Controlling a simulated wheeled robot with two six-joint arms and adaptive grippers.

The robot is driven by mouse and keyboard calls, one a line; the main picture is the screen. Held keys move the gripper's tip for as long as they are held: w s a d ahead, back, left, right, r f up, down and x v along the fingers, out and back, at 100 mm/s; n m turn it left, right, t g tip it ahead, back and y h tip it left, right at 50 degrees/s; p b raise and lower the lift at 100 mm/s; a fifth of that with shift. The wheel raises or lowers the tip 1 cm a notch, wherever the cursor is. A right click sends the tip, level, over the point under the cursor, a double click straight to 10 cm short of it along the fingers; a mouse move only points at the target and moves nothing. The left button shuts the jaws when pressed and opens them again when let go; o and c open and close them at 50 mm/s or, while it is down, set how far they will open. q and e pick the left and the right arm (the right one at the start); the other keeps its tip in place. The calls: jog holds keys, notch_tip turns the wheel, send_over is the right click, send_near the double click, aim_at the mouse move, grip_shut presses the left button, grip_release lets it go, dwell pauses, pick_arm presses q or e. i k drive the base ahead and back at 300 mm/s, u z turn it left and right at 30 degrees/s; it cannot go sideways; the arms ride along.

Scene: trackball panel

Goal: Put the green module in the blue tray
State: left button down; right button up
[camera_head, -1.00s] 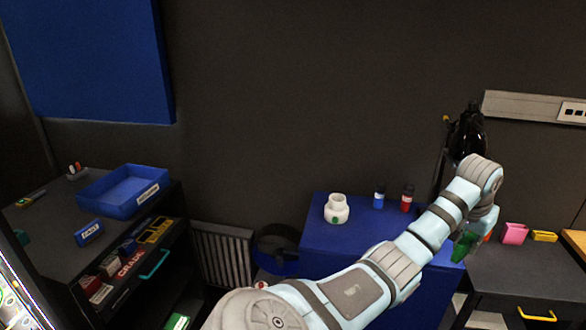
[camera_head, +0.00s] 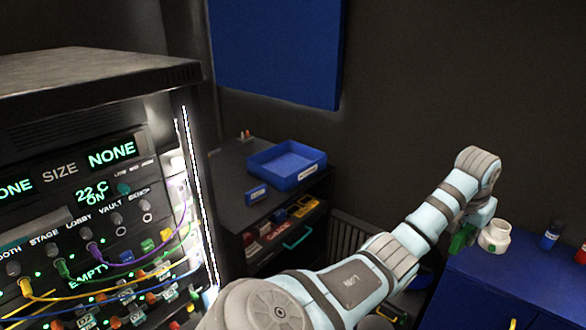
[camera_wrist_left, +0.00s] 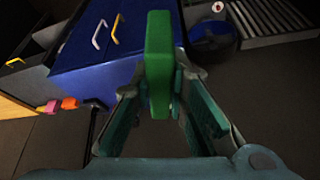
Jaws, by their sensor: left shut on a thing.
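The green module (camera_wrist_left: 158,60) is a green block held between the fingers of my left gripper (camera_wrist_left: 155,108) in the left wrist view. In the head view the module (camera_head: 461,238) shows as a green patch below my left gripper (camera_head: 470,228), in front of the blue cabinet's left side. The blue tray (camera_head: 287,164) is an open box with a white label on its front, on the dark shelf unit left of my left arm. The gripper is well to the right of the tray and apart from it. My right gripper is not in view.
A small blue labelled block (camera_head: 256,194) lies before the tray on the dark shelf unit (camera_head: 228,167). A rack panel with cables (camera_head: 90,215) stands at the left.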

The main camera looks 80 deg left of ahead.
aim_at(287, 163)
jog(key=u, duration=1.7)
jog(key=i, duration=1.65)
